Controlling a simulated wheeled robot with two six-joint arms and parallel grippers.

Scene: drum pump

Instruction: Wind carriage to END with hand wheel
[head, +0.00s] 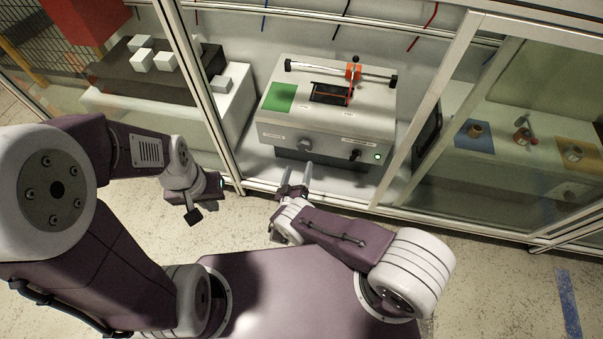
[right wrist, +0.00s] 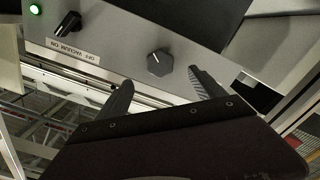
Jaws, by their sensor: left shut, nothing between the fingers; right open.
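The drum pump machine (head: 330,110) stands in the open bay of the cabinet. An orange carriage (head: 353,72) sits on its silver rail (head: 320,69), right of the middle. A grey faceted knob (head: 305,145) is on the front panel; it also shows in the right wrist view (right wrist: 159,64). I cannot tell whether this is the hand wheel. My right gripper (head: 295,175) is open and empty in front of the panel. In the right wrist view its fingers (right wrist: 160,85) point toward the grey knob, apart from it. My left gripper (head: 194,214) is shut and empty, outside the cabinet at left.
A black vacuum switch (head: 355,154) and a lit green lamp (head: 377,156) are right of the grey knob. A green pad (head: 280,97) lies on the machine's top. Cabinet posts (head: 205,95) stand on both sides of the bay. White blocks (head: 165,61) are at left.

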